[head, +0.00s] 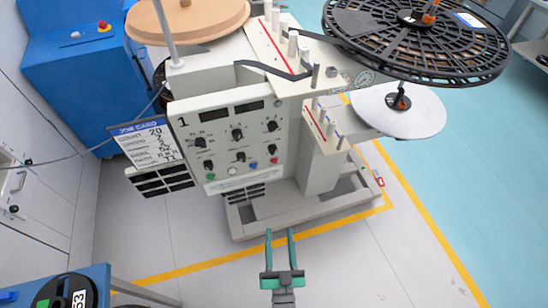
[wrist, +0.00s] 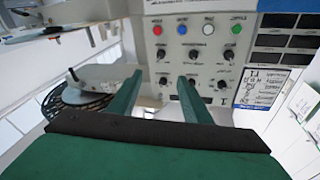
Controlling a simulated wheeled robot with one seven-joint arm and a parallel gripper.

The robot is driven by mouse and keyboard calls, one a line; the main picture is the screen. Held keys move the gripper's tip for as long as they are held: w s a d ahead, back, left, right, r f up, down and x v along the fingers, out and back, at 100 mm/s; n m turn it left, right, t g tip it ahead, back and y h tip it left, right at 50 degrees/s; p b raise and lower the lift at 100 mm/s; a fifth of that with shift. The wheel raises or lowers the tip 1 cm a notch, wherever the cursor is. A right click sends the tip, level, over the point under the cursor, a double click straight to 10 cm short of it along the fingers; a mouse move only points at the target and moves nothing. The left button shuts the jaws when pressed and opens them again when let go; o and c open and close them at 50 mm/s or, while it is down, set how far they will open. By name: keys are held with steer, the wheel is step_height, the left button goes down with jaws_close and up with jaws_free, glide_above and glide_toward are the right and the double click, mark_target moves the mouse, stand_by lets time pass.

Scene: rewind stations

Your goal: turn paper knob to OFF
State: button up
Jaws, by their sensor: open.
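The rewind machine's white control panel (head: 222,150) is marked 1 and carries two rows of black knobs, such as the upper middle knob (head: 237,134) and lower middle knob (head: 241,156). Their labels are too small to read, so I cannot tell which is the paper knob or where it points. My gripper (head: 280,235) is open and empty, in front of and below the panel in the head view. In the wrist view the panel (wrist: 205,45) appears upside down beyond the open fingers (wrist: 160,78), which are apart from the knobs.
Green, white, blue and red buttons (head: 254,165) line the panel's lower edge. A job card (head: 146,143) hangs at its left. A large black reel (head: 415,30) overhangs at right. A blue cabinet (head: 75,65) stands back left. Floor before the machine is clear.

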mark_target(273, 150)
steer(key=w+r, duration=0.1)
steer(key=w, duration=0.8)
steer(key=w+a+r+t+y, duration=0.1)
steer(key=w+r, duration=0.1)
steer(key=w, duration=0.7)
steer(key=w+a+r+m+t+y, duration=0.1)
steer(key=w+r, duration=0.1)
steer(key=w, duration=0.8)
steer(key=c, duration=1.1)
